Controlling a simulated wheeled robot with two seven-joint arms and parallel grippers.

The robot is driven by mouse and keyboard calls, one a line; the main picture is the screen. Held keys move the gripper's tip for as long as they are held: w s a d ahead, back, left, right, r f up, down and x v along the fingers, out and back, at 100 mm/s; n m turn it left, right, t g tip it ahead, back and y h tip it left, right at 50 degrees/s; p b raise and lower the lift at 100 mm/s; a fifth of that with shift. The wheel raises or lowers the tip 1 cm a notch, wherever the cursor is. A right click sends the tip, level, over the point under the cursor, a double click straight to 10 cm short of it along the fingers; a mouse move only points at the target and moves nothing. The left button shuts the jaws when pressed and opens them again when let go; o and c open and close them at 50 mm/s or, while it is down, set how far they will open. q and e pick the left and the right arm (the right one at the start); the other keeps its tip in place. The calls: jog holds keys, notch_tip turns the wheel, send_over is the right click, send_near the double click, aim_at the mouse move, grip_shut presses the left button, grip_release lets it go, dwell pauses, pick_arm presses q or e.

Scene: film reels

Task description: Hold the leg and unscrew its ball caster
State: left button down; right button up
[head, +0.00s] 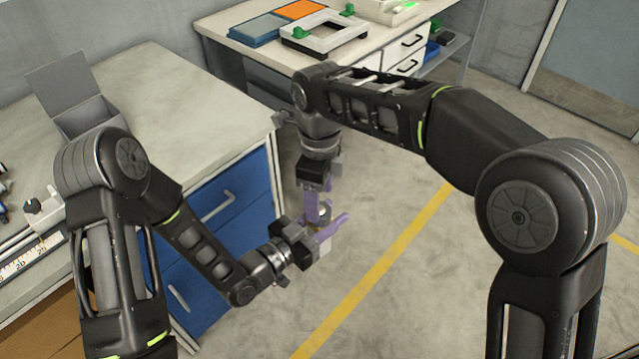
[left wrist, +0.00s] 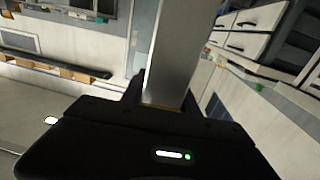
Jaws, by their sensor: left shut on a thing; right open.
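My left gripper (head: 328,233), with purple fingers, is shut on the leg in front of the blue drawers. In the left wrist view the leg (left wrist: 176,50) is a pale grey square bar rising from between the dark fingers, with a brownish band at its lower end. In the head view only a small pale piece of the leg (head: 326,246) shows beside the left fingers. My right gripper (head: 318,208) is open and points down just above the left one. A small grey round part, perhaps the ball caster (head: 324,212), shows between its fingers; contact cannot be told.
A workbench (head: 190,95) with blue drawers stands close at left, carrying an open grey box (head: 85,115) and a ruler scale. Another bench (head: 240,35) with blue and orange trays stands at the back. The floor to the right, with its yellow line (head: 375,270), is clear.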

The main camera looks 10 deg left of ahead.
jog(key=shift+f, duration=2.2)
jog(key=shift+c, duration=0.2)
